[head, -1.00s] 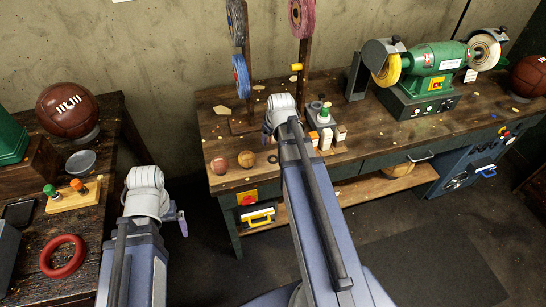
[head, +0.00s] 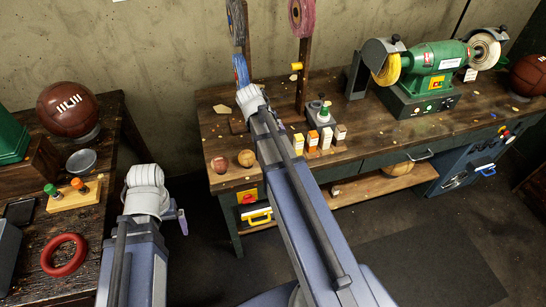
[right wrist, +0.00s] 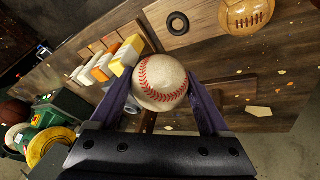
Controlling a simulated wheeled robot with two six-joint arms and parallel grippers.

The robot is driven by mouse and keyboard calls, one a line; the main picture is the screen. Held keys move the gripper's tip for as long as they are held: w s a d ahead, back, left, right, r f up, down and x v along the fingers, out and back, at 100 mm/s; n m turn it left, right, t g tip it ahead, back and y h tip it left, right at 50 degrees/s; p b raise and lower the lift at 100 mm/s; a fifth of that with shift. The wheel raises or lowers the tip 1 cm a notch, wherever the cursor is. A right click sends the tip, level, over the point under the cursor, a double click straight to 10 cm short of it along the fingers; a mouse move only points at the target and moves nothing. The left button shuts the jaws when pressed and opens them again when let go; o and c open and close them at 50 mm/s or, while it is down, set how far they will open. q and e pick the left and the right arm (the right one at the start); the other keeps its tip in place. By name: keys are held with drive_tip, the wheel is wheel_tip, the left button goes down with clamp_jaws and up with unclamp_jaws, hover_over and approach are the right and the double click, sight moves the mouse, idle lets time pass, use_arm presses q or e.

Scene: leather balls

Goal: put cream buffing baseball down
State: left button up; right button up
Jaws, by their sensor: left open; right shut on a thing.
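The cream baseball (right wrist: 160,80) with red stitching is between the purple fingers of my right gripper (right wrist: 163,92) in the right wrist view, which is shut on it. The ball is over the wooden workbench (head: 350,150); I cannot tell whether it touches the top. In the head view the right wrist hides the ball and fingers at the back left of the bench. My left gripper (head: 181,216) hangs in the gap between the two tables, open and mostly hidden behind its wrist, away from the ball.
A reddish ball (head: 219,165) and a tan ball (head: 246,158) sit at the bench's front left. Several small blocks (head: 312,140) stand right of my forearm. A green buffing machine (head: 432,60) is farther right. A black ring (right wrist: 178,23) lies on a board.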

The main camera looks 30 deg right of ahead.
drive_tip(key=shift+f+b, duration=3.05)
drive_tip(key=shift+f, duration=0.1)
drive_tip(key=shift+f, duration=0.15)
wheel_tip(320, 180, down, 3)
drive_tip(key=b, duration=0.3)
drive_tip(key=shift+f+b, duration=0.2)
drive_tip(key=shift+b, duration=0.15)
drive_tip(key=shift+f+b, duration=0.3)
drive_tip(key=shift+f, duration=0.05)
drive_tip(key=o, duration=1.5)
drive_tip(key=shift+r, duration=0.1)
drive_tip(key=shift+r, duration=0.15)
